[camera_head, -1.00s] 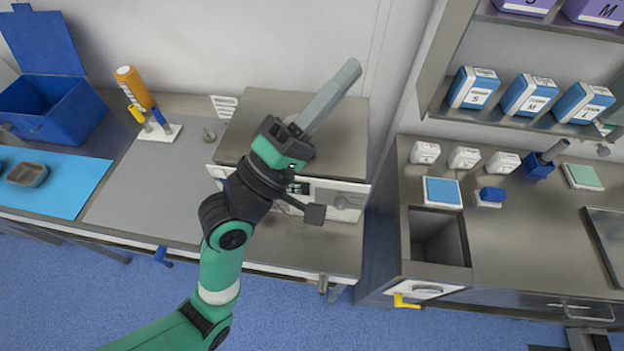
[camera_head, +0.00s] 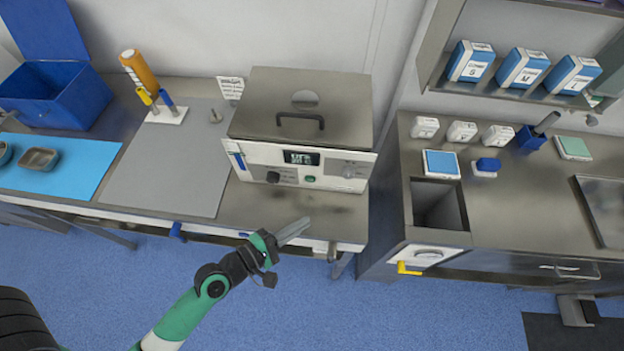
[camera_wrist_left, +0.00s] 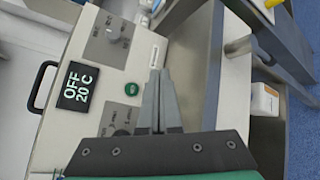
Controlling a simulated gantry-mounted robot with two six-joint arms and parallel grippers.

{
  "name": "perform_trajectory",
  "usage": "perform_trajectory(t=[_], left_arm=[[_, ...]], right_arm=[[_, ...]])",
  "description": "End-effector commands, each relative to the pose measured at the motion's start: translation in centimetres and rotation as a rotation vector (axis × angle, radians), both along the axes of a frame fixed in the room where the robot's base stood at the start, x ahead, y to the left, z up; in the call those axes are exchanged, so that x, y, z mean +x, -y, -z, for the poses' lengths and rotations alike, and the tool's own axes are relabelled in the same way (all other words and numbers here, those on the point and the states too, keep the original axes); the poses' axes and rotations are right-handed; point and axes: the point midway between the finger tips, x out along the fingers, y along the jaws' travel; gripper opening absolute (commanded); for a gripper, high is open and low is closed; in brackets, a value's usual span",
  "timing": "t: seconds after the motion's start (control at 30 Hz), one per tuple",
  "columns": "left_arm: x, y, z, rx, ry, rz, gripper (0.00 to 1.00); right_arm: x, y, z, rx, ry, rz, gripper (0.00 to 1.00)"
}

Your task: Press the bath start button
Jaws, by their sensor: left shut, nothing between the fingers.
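The bath is a steel-lidded box (camera_head: 345,105) with a white front panel, on the left counter. Its display (camera_head: 301,158) reads OFF 20 C in the wrist view (camera_wrist_left: 76,86). A small round green button (camera_head: 310,179) sits below the display; it also shows in the wrist view (camera_wrist_left: 131,89), unobstructed. Dark knobs (camera_wrist_left: 114,30) lie on either side of it. My left gripper (camera_head: 306,221) is shut and empty, low in front of the bath near the counter's front edge. In the wrist view its fingertips (camera_wrist_left: 160,72) appear just right of the button, apart from it. My right gripper is not in view.
The bath's lid is closed, with a black handle (camera_head: 300,119). A grey mat (camera_head: 165,170) and a bottle stand (camera_head: 166,115) are to its left. The right counter (camera_head: 520,215) holds small white boxes and an open bin. The counter top right before the bath looks clear.

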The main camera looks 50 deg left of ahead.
Motion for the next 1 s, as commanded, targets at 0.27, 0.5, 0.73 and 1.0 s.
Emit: perform_trajectory(t=[0.27, 0.5, 0.73, 1.0], left_arm=[[-0.2, -0.3, 0.1, 0.000, -0.005, -0.009, 0.00], [0.4, -0.7, 0.2, 0.001, -0.002, -0.011, 0.00], [2.5, -2.7, 0.3, 0.002, -0.001, -0.013, 0.00], [5.3, -5.1, 0.1, 0.001, -0.003, -0.011, 0.00]], right_arm=[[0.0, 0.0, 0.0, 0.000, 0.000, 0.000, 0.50], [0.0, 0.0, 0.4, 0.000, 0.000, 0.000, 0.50], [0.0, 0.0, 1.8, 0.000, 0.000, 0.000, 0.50], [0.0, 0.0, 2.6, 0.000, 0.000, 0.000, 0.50]])
